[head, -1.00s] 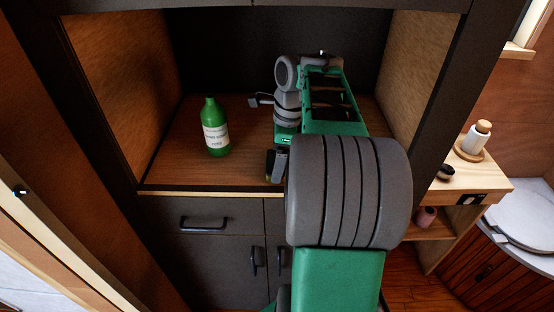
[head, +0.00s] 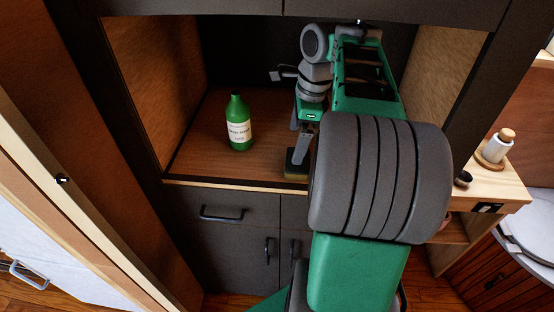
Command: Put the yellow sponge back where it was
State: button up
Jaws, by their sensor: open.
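A small block with a dark top and a yellowish lower edge, which looks like the sponge (head: 296,177), rests at the front edge of the wooden cabinet shelf (head: 205,165). My gripper (head: 300,152) is open and points down just above the block. One finger shows clearly, its tip at or very near the block; whether it touches is unclear. My arm hides the shelf to the right and may cover part of the block.
A green bottle with a white label (head: 239,122) stands upright on the shelf to the left of my gripper. Shelf between them is clear. Cabinet side walls enclose the space. A wooden side table (head: 497,188) with a white bottle (head: 497,146) is at the right.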

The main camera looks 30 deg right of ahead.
jog(key=s+a+f+n+t, duration=0.1)
jog(key=s+a+f+n, duration=0.2)
jog(key=a+n, duration=0.6)
jog(key=s+a+f+n+t+h, duration=0.1)
jog(key=s+a+f+n, duration=0.2)
jog(key=a+n, duration=0.7)
jog(key=n, duration=0.5)
jog(key=shift+s+a+t+h, duration=0.15)
jog(key=shift+a+t+h, duration=0.1)
jog(key=shift+t+h, duration=0.05)
jog(key=shift+f, duration=0.1)
